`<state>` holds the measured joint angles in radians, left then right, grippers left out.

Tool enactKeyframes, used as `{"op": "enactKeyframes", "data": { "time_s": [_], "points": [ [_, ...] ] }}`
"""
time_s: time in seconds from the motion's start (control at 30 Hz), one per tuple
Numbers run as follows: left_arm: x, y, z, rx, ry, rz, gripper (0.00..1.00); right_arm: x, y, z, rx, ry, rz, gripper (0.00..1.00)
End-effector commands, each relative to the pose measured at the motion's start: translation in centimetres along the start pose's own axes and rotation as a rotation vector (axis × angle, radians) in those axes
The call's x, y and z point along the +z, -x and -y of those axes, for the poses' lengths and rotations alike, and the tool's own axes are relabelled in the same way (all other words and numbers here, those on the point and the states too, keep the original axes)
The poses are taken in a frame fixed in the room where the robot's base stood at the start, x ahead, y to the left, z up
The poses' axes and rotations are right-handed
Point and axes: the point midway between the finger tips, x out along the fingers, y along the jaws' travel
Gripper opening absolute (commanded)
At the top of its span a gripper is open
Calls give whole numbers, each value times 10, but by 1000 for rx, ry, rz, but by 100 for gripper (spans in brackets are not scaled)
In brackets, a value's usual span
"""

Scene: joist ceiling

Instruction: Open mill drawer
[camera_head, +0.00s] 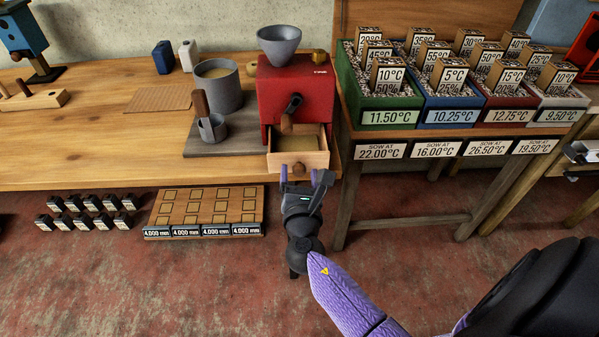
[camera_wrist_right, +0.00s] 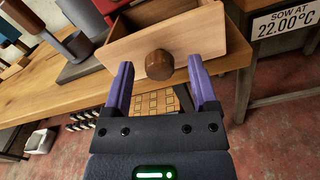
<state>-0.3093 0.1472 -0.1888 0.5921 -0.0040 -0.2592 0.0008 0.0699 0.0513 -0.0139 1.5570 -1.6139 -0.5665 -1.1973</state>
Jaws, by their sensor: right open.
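The red mill (camera_head: 302,88) stands on the wooden bench with a grey funnel (camera_head: 279,44) on top. Its wooden drawer (camera_head: 286,158) sticks out at the bottom front, showing its inside. The drawer has a round brown knob, partly hidden by the gripper in the head view and clear in the right wrist view (camera_wrist_right: 159,65). My right gripper (camera_head: 299,181) is open in front of the drawer. In the right wrist view its purple fingers (camera_wrist_right: 160,75) lie on either side of the knob, with gaps. My left gripper is not in view.
A grey cup with a wooden handle (camera_head: 211,126) and a grey pot (camera_head: 220,88) stand left of the mill. A table with labelled planter boxes (camera_head: 383,112) stands close on the right. A wooden board (camera_head: 205,207) sits below the bench edge.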

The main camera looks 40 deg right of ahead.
Motion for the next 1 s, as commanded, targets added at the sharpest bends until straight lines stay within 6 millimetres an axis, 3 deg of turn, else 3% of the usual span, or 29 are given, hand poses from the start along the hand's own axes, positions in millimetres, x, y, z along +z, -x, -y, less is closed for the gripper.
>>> {"op": "enactKeyframes", "data": {
  "time_s": [0.4,0.9,0.97,1.0],
  "points": [
    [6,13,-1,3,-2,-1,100,0,86,0,1,1,-2,75],
    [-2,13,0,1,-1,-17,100,0,93,0,0,-1,-2,75],
    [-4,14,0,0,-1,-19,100,-8,94,2,-3,-18,-30,75],
    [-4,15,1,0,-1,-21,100,-22,97,7,-11,-53,-84,75]
  ]
}}
